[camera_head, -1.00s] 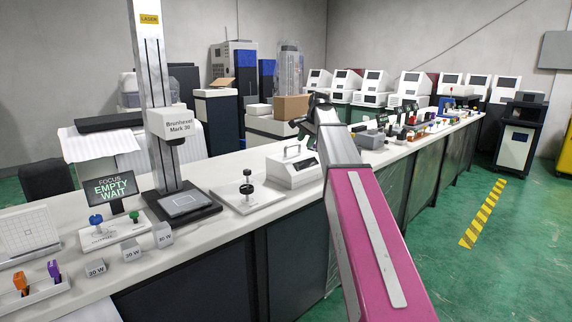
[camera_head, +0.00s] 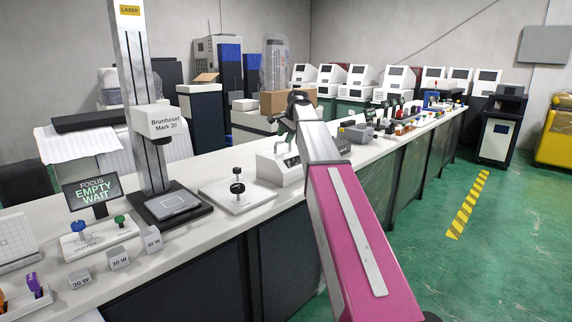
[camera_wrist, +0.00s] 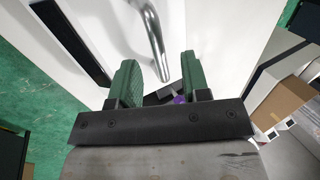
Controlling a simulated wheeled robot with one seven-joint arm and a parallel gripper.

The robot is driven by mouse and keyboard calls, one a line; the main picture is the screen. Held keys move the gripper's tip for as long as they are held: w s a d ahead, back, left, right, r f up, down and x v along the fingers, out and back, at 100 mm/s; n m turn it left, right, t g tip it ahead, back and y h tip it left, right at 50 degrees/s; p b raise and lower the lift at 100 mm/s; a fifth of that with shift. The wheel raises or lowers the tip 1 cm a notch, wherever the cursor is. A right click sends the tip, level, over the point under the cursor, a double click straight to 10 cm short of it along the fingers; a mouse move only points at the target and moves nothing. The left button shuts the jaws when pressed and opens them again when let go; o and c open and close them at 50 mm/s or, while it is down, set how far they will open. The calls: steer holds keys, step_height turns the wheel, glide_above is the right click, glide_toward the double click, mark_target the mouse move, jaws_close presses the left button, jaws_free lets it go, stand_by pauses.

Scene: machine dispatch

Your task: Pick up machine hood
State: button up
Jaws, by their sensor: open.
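The machine hood appears to be the white box (camera_head: 284,168) with a handle on top and a dark front strip, standing on the long white counter in the head view. In the wrist view its white surface (camera_wrist: 175,20) fills the top middle, with a curved metal handle (camera_wrist: 150,38) and a black strip at left. My gripper (camera_wrist: 158,78) is open, its two green fingers apart. The handle's lower end shows between the fingertips; I cannot tell whether they touch it. In the head view my gripper (camera_head: 281,127) is just above the box, small and partly hidden by my arm.
Left of the box stand a white plate with black knobs (camera_head: 238,195) and a laser marking machine (camera_head: 160,122). Small grey blocks marked 30 W (camera_head: 119,258) lie near the counter's front edge. A cardboard box (camera_head: 275,102) is behind. The green floor at right is open.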

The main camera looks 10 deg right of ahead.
steer(key=x, duration=0.4)
steer(key=shift+r, duration=0.1)
steer(key=shift+c, duration=0.2)
jaws_close()
stand_by(1.1)
